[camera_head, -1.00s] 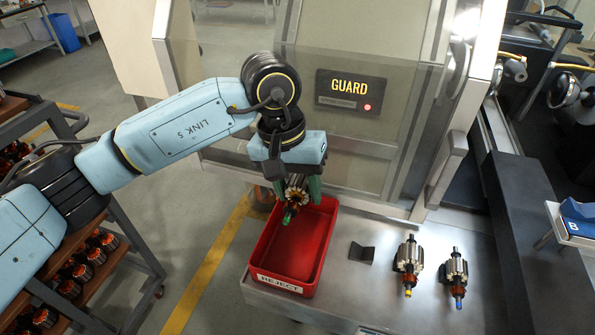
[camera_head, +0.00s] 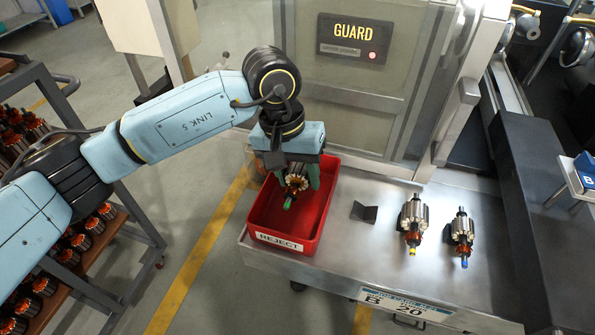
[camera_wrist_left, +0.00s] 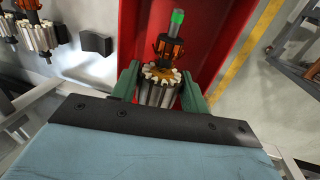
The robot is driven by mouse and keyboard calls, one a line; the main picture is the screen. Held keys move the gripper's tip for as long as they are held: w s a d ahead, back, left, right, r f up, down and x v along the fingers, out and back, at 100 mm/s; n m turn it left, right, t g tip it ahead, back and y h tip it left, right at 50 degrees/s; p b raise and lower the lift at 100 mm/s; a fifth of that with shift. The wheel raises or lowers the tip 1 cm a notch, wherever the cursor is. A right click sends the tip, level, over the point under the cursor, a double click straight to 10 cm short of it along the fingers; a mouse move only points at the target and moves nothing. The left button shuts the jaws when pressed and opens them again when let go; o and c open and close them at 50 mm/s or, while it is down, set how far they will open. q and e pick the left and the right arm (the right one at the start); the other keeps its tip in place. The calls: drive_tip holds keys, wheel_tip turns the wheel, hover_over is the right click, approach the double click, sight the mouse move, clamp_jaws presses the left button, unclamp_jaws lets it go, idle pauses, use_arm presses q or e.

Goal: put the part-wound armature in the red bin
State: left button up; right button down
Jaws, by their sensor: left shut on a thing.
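My left gripper (camera_head: 295,178) is shut on an armature (camera_head: 296,182) with a green shaft end, steel core and copper windings. The armature hangs over the red bin (camera_head: 321,215), which is labelled REJECT and stands on the metal bench. In the left wrist view the green fingers (camera_wrist_left: 160,85) clamp the core of the armature (camera_wrist_left: 163,88), its green tip pointing away over the red bin floor (camera_wrist_left: 205,25). I cannot tell whether it touches the bin. Two other armatures, one yellow-tipped (camera_head: 413,222) and one blue-tipped (camera_head: 462,234), rest on the bench. My right gripper is not in view.
A small dark bracket (camera_head: 363,212) sits on the bench (camera_head: 345,262) right of the bin. A glass guard door (camera_head: 400,85) stands behind. A rack (camera_head: 130,240) with several armatures is at the left. Bench space in front of the bracket is clear.

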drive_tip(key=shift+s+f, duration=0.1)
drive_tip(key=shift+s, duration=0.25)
use_arm(q)
drive_tip(key=o, duration=1.3)
drive_tip(key=shift+c, duration=0.2)
drive_tip(key=shift+f, duration=0.1)
drive_tip(key=s+b+v, duration=0.1)
drive_tip(key=v, duration=1.2)
drive_tip(key=shift+w+r+b, duration=0.3)
drive_tip(key=shift+w, duration=0.15)
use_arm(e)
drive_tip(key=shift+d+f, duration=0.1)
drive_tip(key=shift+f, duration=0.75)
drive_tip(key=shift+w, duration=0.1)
